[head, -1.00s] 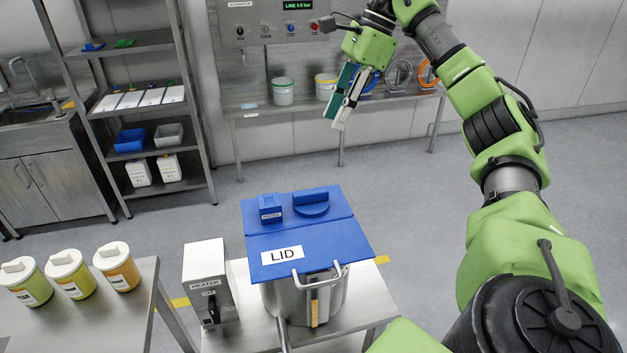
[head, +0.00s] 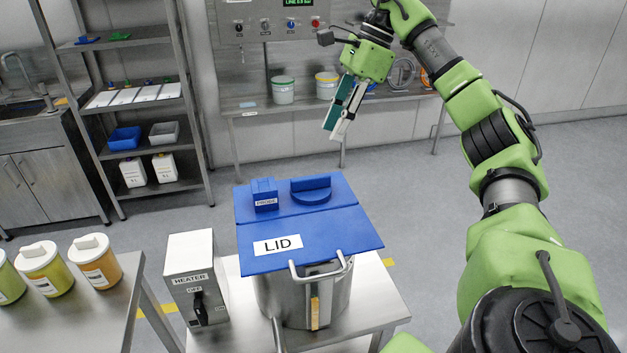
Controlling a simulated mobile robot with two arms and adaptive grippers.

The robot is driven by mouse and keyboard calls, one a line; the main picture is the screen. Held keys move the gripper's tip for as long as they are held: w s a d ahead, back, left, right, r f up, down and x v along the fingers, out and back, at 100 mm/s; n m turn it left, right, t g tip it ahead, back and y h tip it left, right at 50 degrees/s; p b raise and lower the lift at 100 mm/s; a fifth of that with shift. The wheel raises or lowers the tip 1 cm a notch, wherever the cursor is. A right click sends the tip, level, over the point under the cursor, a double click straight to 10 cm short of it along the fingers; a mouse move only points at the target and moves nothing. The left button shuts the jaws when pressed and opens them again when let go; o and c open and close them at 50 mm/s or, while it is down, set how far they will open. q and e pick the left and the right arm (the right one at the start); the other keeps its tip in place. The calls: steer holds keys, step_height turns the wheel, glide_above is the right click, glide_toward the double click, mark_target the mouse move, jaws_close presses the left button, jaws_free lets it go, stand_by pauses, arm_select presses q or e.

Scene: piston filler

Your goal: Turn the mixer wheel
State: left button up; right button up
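No mixer wheel can be made out for certain. A steel pot (head: 275,299) stands on a steel table under a blue lid (head: 345,235) marked LID. On the lid are a blue block marked PROBE (head: 264,196) and a raised blue half-round piece (head: 311,189). My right gripper (head: 336,130) hangs above and beyond the lid, apart from it, fingers pointing down. Its teal and pale fingers overlap from this angle, so their opening is unclear. It holds nothing visible. My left gripper is out of view.
A heater box (head: 193,275) with a knob stands left of the pot. Several lidded jars (head: 97,262) stand on a table at left. A wall panel (head: 277,32) and bench with tubs (head: 283,90) are behind. Shelves (head: 150,104) stand at back left. The floor between is clear.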

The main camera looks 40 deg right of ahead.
steer(key=b, duration=0.3)
glide_toward(312, 176)
steer(key=shift+s+x, duration=0.2)
steer(key=shift+x, duration=0.9)
steer(key=x, duration=0.7)
steer(key=shift+w+a+p, duration=0.1)
steer(key=shift+p, duration=0.3)
jaws_close()
